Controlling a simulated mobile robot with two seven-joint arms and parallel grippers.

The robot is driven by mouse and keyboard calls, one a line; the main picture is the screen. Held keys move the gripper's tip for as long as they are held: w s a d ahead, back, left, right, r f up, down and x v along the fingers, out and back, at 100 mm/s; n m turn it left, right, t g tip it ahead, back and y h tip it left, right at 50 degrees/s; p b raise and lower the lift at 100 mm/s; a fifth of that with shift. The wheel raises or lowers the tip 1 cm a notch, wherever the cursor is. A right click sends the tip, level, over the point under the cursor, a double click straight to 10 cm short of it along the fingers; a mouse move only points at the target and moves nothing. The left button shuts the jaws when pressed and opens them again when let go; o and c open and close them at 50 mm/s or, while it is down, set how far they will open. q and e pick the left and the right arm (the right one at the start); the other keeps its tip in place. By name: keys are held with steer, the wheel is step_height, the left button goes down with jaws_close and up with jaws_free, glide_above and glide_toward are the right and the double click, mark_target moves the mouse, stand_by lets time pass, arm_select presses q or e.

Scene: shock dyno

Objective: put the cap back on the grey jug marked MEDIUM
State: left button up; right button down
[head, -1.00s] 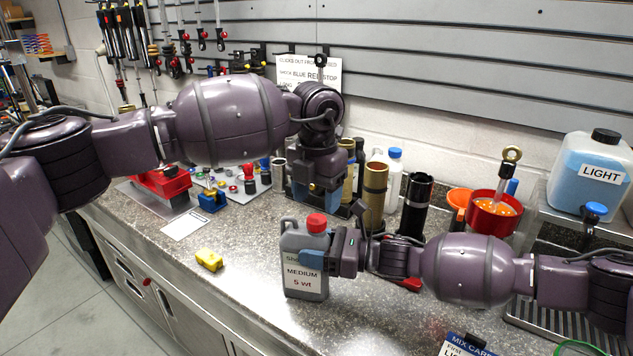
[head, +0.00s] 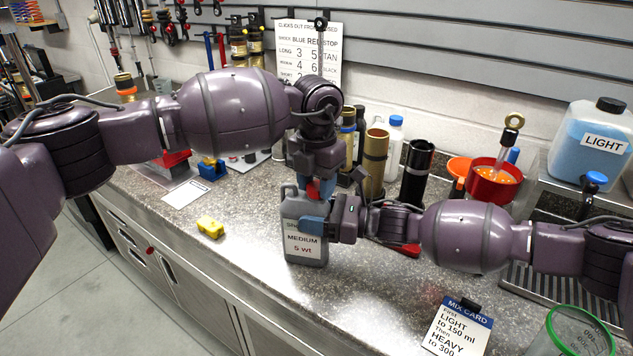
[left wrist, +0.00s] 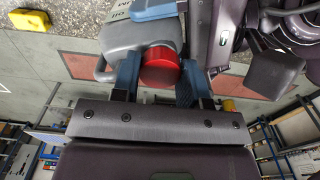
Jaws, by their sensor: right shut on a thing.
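The grey jug (head: 300,250) marked MEDIUM 5 wt stands upright on the counter. The red cap (head: 313,190) is at the jug's mouth; whether it is screwed down I cannot tell. It also shows in the left wrist view (left wrist: 160,68), between the fingers of my left gripper (left wrist: 158,82). Those fingers are open, one on each side of the cap, with small gaps visible. In the head view my left gripper (head: 314,186) points down over the jug and partly hides the cap. My right gripper (head: 315,229) is shut on the jug from the right side.
A yellow block (head: 210,227) lies left of the jug. Tan and black cylinders (head: 417,170) stand behind it. A red bowl (head: 492,186), a LIGHT jug (head: 590,145), a mix card (head: 458,325) and a green-rimmed beaker (head: 580,335) are at the right.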

arm_select(q)
steer(key=shift+c, duration=1.4)
steer(key=o, duration=1.1)
step_height(320, 180, up, 12)
arm_select(e)
steer(key=shift+c, duration=1.1)
jaws_free()
